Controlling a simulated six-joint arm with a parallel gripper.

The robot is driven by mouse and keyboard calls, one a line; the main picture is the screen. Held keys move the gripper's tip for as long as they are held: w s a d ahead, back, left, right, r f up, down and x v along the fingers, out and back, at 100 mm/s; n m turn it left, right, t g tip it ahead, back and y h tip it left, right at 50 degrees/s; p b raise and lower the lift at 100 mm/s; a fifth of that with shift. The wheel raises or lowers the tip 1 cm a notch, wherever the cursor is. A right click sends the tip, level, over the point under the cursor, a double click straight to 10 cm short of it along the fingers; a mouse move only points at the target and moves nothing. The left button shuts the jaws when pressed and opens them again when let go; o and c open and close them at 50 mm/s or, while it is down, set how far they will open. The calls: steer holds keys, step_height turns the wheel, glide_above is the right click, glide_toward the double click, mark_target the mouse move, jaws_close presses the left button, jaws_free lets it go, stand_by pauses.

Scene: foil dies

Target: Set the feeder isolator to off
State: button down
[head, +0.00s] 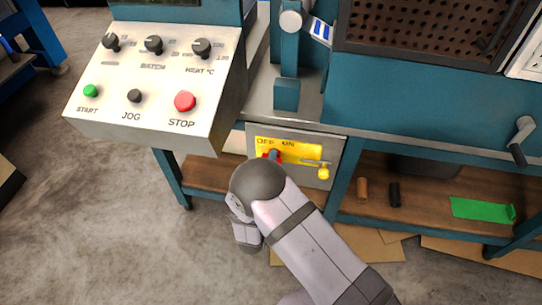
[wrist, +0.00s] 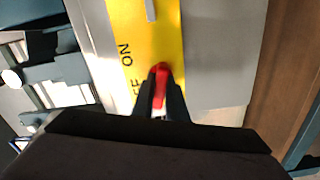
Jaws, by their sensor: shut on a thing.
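The feeder isolator is a grey box (head: 331,145) under the bench, with a yellow plate (head: 300,150) marked OFF on the left and ON on the right. Its red handle (wrist: 161,84) shows in the wrist view between the two dark fingers of my gripper (wrist: 161,100), which is shut on it. There the handle lies near the OFF and ON lettering; its exact setting is hard to tell. In the head view my wrist and gripper (head: 273,155) cover most of the handle, and only a little red shows.
A sloped control panel (head: 160,75) with knobs and START, JOG and STOP buttons juts out at the upper left. A wooden shelf (head: 425,205) with small parts lies to the right.

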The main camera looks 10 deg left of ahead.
steer(key=shift+n+p, duration=0.7)
steer(key=shift+n, duration=0.9)
steer(key=shift+f, duration=0.1)
steer(key=c, duration=1.8)
jaws_free()
steer(key=shift+o, duration=0.2)
steer(key=s, duration=0.7)
steer(key=shift+s, duration=0.2)
